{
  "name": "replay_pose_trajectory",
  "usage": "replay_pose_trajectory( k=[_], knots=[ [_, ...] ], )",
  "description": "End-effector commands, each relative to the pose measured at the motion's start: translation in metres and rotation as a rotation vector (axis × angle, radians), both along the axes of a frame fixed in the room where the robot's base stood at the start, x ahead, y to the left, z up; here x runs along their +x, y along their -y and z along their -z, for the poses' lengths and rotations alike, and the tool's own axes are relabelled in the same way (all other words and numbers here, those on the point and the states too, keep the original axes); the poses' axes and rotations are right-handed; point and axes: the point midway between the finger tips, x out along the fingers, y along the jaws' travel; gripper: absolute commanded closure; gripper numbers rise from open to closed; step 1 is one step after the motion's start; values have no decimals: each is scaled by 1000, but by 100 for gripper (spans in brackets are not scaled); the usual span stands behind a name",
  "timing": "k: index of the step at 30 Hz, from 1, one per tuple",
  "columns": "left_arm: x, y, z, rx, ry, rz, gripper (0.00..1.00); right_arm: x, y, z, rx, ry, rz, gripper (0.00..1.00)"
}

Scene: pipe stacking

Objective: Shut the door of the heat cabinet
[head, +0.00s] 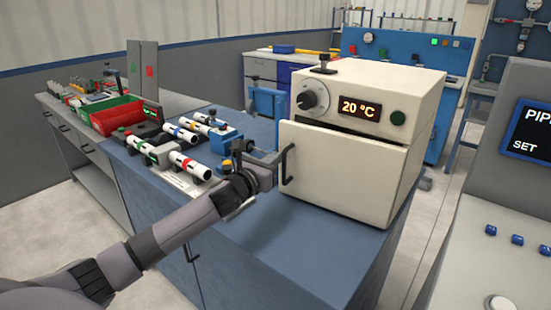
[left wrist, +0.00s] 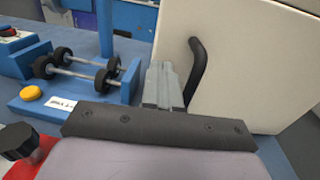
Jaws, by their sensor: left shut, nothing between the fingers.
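The heat cabinet (head: 375,90) is a cream box on the blue bench, with a dial, a "20 °C" display and a green button. Its door (head: 345,175) has a black handle (head: 287,164) at the left edge. A dark gap shows along the door's top; it looks slightly ajar, but I cannot tell how far. My left gripper (head: 272,165) is shut and empty, just left of the handle. In the left wrist view its fingers (left wrist: 163,85) are close beside the handle (left wrist: 197,70), in front of the door (left wrist: 245,70); contact is unclear. My right gripper is not in view.
A blue fixture with rollers (left wrist: 75,75) and a yellow button (left wrist: 31,93) is left of my left gripper. White banded pipes (head: 190,165) and a red bin (head: 117,115) are farther left. The bench top (head: 285,235) before the cabinet is clear. A grey console (head: 500,230) stands right.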

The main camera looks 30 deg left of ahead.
Motion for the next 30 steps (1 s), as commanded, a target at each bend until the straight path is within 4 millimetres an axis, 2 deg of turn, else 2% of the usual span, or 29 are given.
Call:
replay_pose_trajectory(
  k=[6,19,30],
  knots=[
    [9,0,0,-1,0,0,100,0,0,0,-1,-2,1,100],
    [13,-1,-1,-1,1,0,100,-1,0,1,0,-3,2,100],
    [48,-4,0,0,1,-1,100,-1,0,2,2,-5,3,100]
  ],
)
